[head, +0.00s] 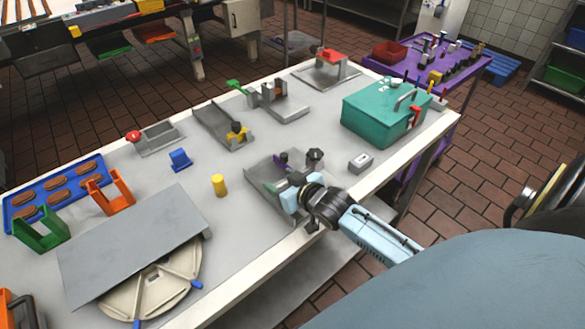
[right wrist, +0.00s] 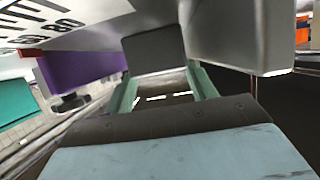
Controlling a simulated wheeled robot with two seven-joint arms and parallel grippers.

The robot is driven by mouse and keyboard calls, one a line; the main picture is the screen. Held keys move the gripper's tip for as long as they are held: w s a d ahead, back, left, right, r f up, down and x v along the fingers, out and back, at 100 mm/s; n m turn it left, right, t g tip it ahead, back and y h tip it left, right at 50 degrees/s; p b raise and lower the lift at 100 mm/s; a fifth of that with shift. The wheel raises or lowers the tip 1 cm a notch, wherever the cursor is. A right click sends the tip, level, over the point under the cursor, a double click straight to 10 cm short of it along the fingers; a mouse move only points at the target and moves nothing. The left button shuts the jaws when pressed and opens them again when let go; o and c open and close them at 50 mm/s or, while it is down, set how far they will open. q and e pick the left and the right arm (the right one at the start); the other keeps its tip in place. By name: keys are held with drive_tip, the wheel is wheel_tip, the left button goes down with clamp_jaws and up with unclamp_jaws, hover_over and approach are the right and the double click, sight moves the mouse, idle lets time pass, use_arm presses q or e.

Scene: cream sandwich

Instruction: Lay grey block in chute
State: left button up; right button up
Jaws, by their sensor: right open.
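My right gripper (head: 289,190) reaches down into a grey metal chute-like fixture (head: 262,170) near the table's front edge. A purple part (head: 283,159) and a dark knob (head: 315,156) are on this fixture. In the right wrist view the two pale green fingers (right wrist: 160,82) stand apart. A dark grey square face (right wrist: 153,48) shows just beyond them; I cannot tell whether it is the grey block or part of the fixture. The purple part (right wrist: 80,70) is to its left. A small grey box (head: 361,162) lies right of the fixture. My left gripper is out of view.
A teal box (head: 384,113) stands at the right. A yellow cylinder (head: 219,185), blue piece (head: 180,159) and large grey plate (head: 135,240) are to the left. A second sloped metal fixture (head: 213,122) lies behind. Bare tabletop separates these.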

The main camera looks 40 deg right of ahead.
drive_tip(key=shift+s+a+f, duration=0.1)
drive_tip(key=shift+s+a, duration=0.25)
drive_tip(key=shift+s, duration=0.05)
drive_tip(key=r+p+v, duration=0.1)
drive_tip(key=v, duration=1)
drive_tip(key=shift+d, duration=0.2)
